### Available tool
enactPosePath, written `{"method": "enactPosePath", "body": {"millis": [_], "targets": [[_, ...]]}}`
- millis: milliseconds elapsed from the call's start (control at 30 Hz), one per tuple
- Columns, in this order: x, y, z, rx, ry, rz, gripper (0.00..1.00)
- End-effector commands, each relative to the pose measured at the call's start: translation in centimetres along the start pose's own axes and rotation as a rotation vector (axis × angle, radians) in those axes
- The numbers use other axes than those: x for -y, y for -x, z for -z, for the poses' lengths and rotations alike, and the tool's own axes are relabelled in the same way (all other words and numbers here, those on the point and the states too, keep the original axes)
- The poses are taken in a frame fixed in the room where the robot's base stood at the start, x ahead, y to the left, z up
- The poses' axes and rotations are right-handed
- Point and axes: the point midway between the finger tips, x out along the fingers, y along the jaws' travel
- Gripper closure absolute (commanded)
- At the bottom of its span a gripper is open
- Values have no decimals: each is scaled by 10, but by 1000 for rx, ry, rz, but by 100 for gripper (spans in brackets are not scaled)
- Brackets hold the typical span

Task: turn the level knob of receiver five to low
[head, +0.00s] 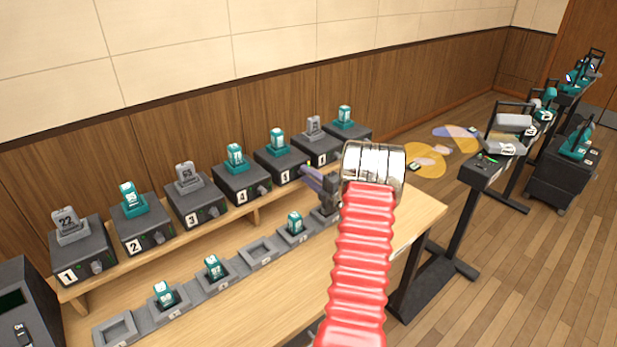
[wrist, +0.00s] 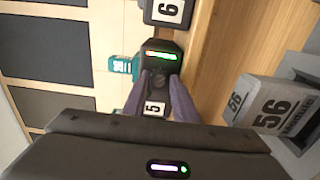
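Receiver five is a dark box on the raised shelf in the head view (head: 281,165), with a teal pack standing on it. In the wrist view its front shows a white "5" label (wrist: 155,108), a lit red, white and green bar (wrist: 160,56) and a dark round level knob (wrist: 159,77). I cannot read the knob's setting. My gripper (wrist: 160,76), with purple fingers, is open. Its fingertips lie on either side of the knob with gaps visible; contact is not clear. In the head view my gripper (head: 308,173) is at receiver five's front, and the knob is hidden.
Receiver four (head: 241,185) and receiver six (head: 318,148) flank it closely on the shelf. Below, a row of grey cradles (head: 262,252) holds several packs. A grey "56" pack (wrist: 272,108) stands close to my gripper in the wrist view. Bare tabletop (head: 270,300) lies in front.

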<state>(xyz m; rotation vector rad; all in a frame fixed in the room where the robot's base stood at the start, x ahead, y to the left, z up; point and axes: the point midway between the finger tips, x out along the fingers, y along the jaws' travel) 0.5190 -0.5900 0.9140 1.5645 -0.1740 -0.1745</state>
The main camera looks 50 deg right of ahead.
Motion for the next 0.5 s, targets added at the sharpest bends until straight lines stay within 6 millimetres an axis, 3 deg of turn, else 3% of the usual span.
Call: {"method": "enactPosePath", "body": {"millis": [100, 433, 500], "targets": [[0, 0, 0, 0, 0, 0, 76], [0, 0, 0, 0, 0, 1, 99], [1, 1, 0, 0, 0, 1, 100]]}}
